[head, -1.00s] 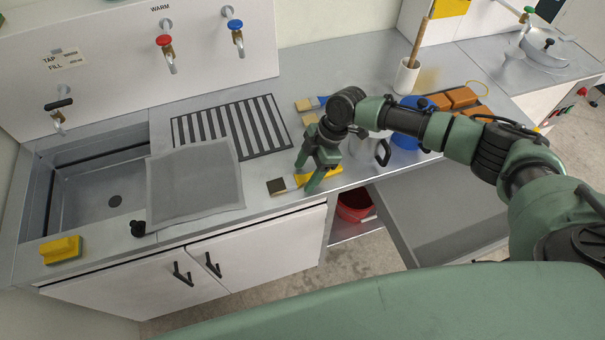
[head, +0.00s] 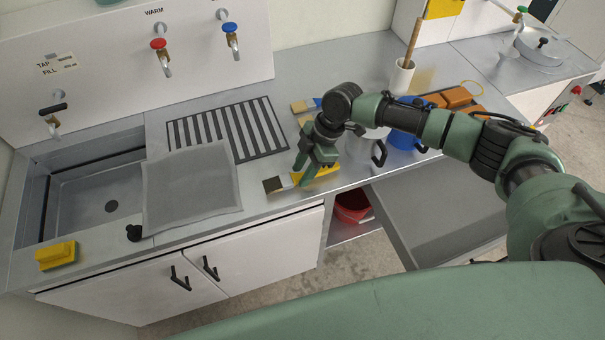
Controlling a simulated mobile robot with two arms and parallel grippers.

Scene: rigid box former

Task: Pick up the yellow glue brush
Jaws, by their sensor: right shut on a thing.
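The yellow glue brush (head: 325,169) lies near the front edge of the steel counter (head: 265,200). Its dark bristles (head: 273,184) point left and its yellow handle runs to the right. My right gripper (head: 304,174) reaches down over the brush and is shut on its handle, near the pale metal collar. The fingers hide part of the handle. The brush appears to be at counter level; I cannot tell whether it is clear of the surface. My left gripper is not in view.
A second brush with a blue handle (head: 317,102) lies behind the gripper. A metal pot with a black handle (head: 379,153) and a blue container (head: 405,137) stand close on the right. A grey mesh sheet (head: 190,190) lies left, beside the sink (head: 95,195). An open drawer (head: 430,205) juts out at right.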

